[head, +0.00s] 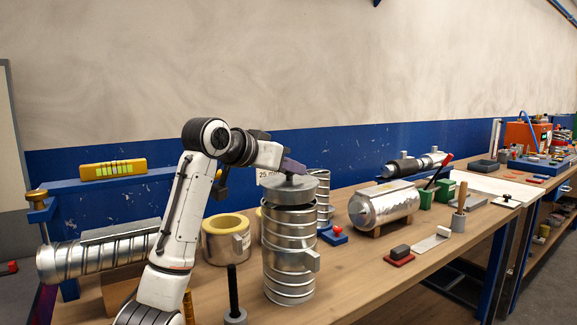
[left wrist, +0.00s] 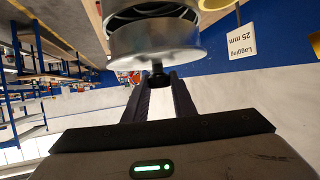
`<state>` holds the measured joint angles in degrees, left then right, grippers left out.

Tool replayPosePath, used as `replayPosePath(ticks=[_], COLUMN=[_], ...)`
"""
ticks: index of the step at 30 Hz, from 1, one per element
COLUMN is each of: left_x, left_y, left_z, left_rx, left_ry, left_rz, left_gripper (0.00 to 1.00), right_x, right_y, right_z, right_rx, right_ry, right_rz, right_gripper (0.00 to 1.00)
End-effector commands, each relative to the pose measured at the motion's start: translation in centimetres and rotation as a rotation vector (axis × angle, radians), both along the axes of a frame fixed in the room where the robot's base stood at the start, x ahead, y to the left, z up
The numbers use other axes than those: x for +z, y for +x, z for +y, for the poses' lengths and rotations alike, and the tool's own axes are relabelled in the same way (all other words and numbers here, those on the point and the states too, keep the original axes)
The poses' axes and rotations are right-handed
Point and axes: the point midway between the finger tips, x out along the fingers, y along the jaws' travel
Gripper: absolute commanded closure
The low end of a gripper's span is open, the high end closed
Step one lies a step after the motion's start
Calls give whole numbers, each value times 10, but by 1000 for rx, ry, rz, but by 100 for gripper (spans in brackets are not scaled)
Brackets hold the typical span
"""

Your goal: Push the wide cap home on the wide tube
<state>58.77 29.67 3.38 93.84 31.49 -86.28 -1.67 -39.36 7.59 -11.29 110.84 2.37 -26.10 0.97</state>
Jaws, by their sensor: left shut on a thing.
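The wide tube (head: 289,262) is a ribbed silver duct standing upright on the bench, with a small side bracket. The wide cap (head: 290,191) is a grey metal disc at the tube's top; it also shows in the left wrist view (left wrist: 155,42). My left gripper (head: 290,168) is above the cap and shut on its black knob (left wrist: 158,76). In the wrist view, dark rings (left wrist: 150,14) show beyond the cap's rim. My right gripper is not in view.
A yellow-lined ring (head: 226,240) and a black upright rod (head: 233,290) stand left of the tube. A spiral duct (head: 95,255) lies further left. A foil-wrapped cylinder (head: 384,205) lies to the right. A red-and-black block (head: 399,255) lies nearer the front edge.

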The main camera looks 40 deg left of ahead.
Motion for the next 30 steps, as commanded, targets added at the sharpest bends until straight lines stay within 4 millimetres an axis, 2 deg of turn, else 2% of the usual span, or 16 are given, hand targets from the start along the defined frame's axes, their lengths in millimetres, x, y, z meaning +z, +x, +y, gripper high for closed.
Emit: replayPosePath(ticks=[13, 30], left_x=[1, -14], left_y=[0, 0], left_z=[0, 0], left_rx=[1, 1], left_ry=[0, 0], left_rz=[-3, -3], left_gripper=[100, 100], right_x=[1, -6], right_y=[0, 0], right_z=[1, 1], right_rx=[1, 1], right_ry=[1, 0], right_rz=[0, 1], right_gripper=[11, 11])
